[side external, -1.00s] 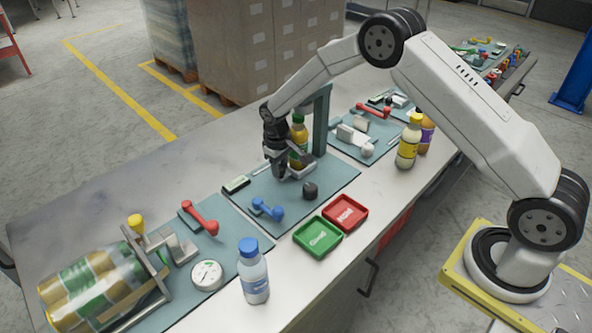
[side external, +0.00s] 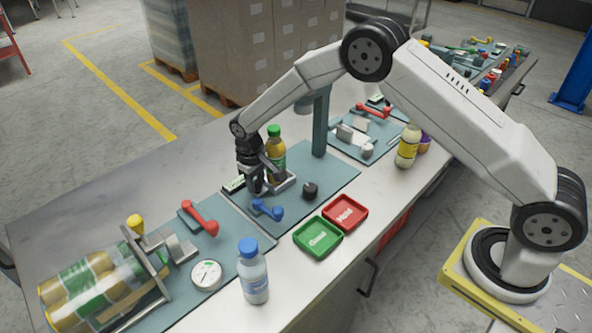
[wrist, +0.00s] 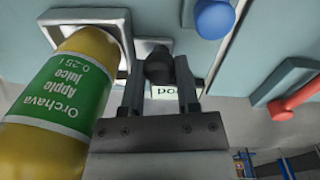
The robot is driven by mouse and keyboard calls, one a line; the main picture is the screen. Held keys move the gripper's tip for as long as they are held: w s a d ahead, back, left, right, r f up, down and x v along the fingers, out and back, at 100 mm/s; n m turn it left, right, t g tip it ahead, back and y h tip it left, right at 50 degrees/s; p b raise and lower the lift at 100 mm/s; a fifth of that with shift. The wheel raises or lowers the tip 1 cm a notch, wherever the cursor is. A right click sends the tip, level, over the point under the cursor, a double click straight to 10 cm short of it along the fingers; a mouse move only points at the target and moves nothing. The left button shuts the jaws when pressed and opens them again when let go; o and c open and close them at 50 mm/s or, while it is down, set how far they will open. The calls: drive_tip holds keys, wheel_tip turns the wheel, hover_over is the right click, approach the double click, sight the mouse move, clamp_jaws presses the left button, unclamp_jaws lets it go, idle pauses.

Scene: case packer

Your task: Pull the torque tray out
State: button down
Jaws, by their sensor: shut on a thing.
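The torque tray (side external: 286,187) is a small pale metal tray with a raised rim, on the middle teal mat. A juice bottle (side external: 276,158) with a green cap stands in it, left of the teal column (side external: 320,125). In the wrist view the tray's rim (wrist: 124,50) shows around the base of the bottle (wrist: 58,98), whose label reads apple juice. My gripper (side external: 257,190) is at the tray's left end. In the wrist view my gripper (wrist: 160,85) is shut on the tray's dark knob (wrist: 158,66).
A blue handle (side external: 267,209) lies close in front of my gripper, and a dark knob (side external: 310,190) stands to the right. Green (side external: 317,238) and red (side external: 345,212) trays are nearer the front edge. A small display (side external: 234,184) is beside my gripper.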

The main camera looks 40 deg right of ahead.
drive_tip(key=c, duration=0.6)
unclamp_jaws()
drive_tip(key=shift+a, duration=0.4)
drive_tip(key=shift+d, duration=0.1)
drive_tip(key=shift+r, duration=0.1)
drive_tip(key=shift+r, duration=0.2)
drive_tip(key=shift+a+r, duration=0.2)
drive_tip(key=shift+r, duration=3.4)
drive_tip(key=shift+s, duration=0.1)
